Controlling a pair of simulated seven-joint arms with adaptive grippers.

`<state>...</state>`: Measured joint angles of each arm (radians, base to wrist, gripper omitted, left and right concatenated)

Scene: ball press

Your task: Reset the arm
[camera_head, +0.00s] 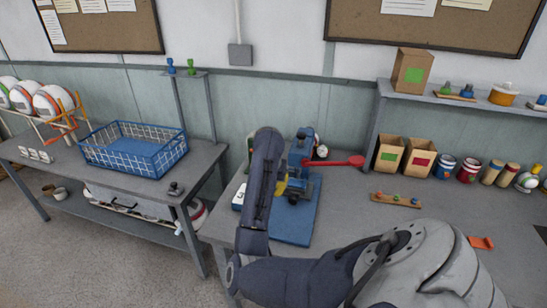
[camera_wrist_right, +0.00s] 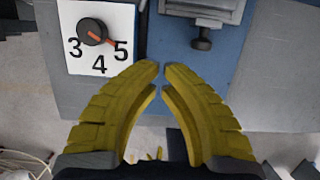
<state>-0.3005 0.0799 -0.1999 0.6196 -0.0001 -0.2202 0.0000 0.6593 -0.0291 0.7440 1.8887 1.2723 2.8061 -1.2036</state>
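My right arm reaches across the head view from the lower right. Its yellow gripper (camera_head: 281,187) is beside the blue press (camera_head: 299,160), largely hidden behind the arm link. The press has a red lever (camera_head: 345,161) sticking out to the right, and it stands on a blue base plate (camera_head: 292,228). In the right wrist view the gripper fingertips (camera_wrist_right: 161,68) nearly meet, with nothing between them. A white dial panel (camera_wrist_right: 100,38) lies ahead to the left; its black knob (camera_wrist_right: 92,32) has a red mark pointing toward 5. My left gripper is not in view.
A blue basket (camera_head: 134,149) sits on the left table, near striped balls (camera_head: 53,102) on a rack. On the right table are cardboard boxes (camera_head: 420,157), cans, a small board with colored pegs (camera_head: 396,200) and an orange piece (camera_head: 481,242). A wall shelf (camera_head: 455,98) holds more items.

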